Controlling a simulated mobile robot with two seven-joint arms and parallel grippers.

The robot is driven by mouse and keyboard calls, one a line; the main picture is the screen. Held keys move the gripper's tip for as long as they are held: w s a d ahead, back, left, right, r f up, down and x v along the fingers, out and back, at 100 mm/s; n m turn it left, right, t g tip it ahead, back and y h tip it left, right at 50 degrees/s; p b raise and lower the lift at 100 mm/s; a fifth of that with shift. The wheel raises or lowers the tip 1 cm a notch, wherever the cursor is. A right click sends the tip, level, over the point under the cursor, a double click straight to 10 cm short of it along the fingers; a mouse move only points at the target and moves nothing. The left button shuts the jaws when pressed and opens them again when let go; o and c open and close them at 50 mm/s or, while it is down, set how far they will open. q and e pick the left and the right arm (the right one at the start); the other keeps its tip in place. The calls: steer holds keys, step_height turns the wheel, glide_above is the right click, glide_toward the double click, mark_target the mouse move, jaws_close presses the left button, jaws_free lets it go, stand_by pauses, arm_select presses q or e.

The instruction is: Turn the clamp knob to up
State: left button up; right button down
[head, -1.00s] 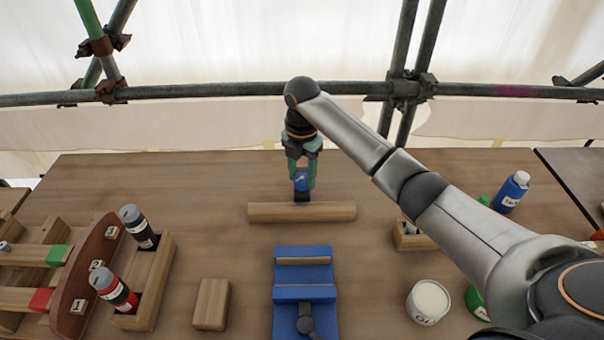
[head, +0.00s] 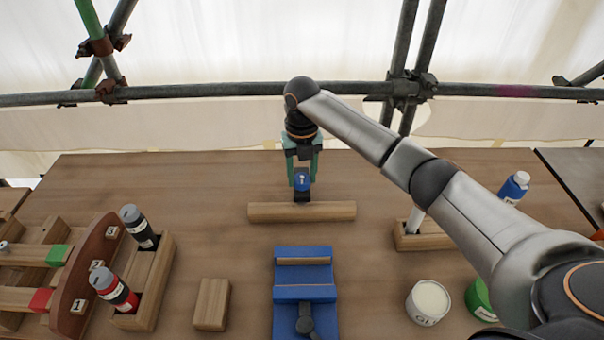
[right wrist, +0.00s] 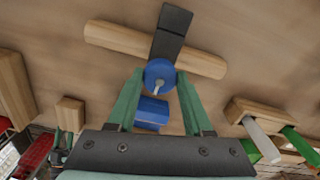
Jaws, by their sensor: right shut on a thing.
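The clamp knob (head: 302,180) is a round blue knob with a white pointer mark. It sits on a dark clamp body (head: 302,196) at the wooden bar. The pointer looks close to upright in the head view. My right gripper (head: 302,176) is shut on the knob, with one green finger on each side. The right wrist view shows the knob (right wrist: 160,74) between the fingertips, its white mark running down from the middle. The left gripper is outside the head view; small green fingers low at the left of the right wrist view (right wrist: 69,142) look like it, too small to judge.
The wooden bar (head: 270,212) lies across the table under the clamp. A blue fixture (head: 304,265) stands in front of it. A wooden block (head: 211,304) and a bottle tray (head: 150,290) are left. A glue pot (head: 428,302) and a wooden holder (head: 424,240) are right.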

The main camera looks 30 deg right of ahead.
mark_target(302, 178)
steer(key=shift+n, duration=0.4)
steer(key=shift+c, duration=1.5)
jaws_free()
steer(key=shift+r, duration=0.1)
step_height(302, 178, up, 12)
steer(key=shift+r, duration=0.2)
